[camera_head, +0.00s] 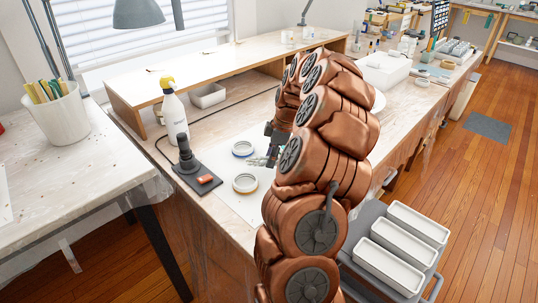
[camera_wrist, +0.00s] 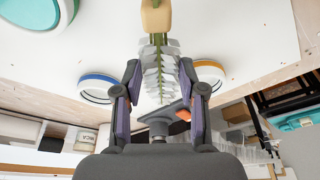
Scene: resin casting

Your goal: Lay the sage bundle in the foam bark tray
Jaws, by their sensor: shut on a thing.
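The sage bundle (camera_wrist: 158,68) is a pale grey-green leafy sprig with a green stem and a tan block-like end. It also shows in the head view (camera_head: 258,162) over the white mat. My gripper (camera_wrist: 160,90) is shut on it, one finger on each side; in the head view my gripper (camera_head: 270,150) is partly hidden by my arm. I cannot tell whether the bundle touches the mat. Three long white trays (camera_head: 383,268) (camera_head: 403,243) (camera_head: 418,222) stand on a grey cart at lower right. I cannot tell which is the foam bark tray.
A blue-rimmed round dish (camera_head: 243,149) and a tan-rimmed one (camera_head: 245,184) sit on the white mat (camera_head: 222,168). A spray bottle (camera_head: 174,115) and a black stand with an orange part (camera_head: 188,165) are left of them. The wood floor (camera_head: 485,165) at right is mostly clear.

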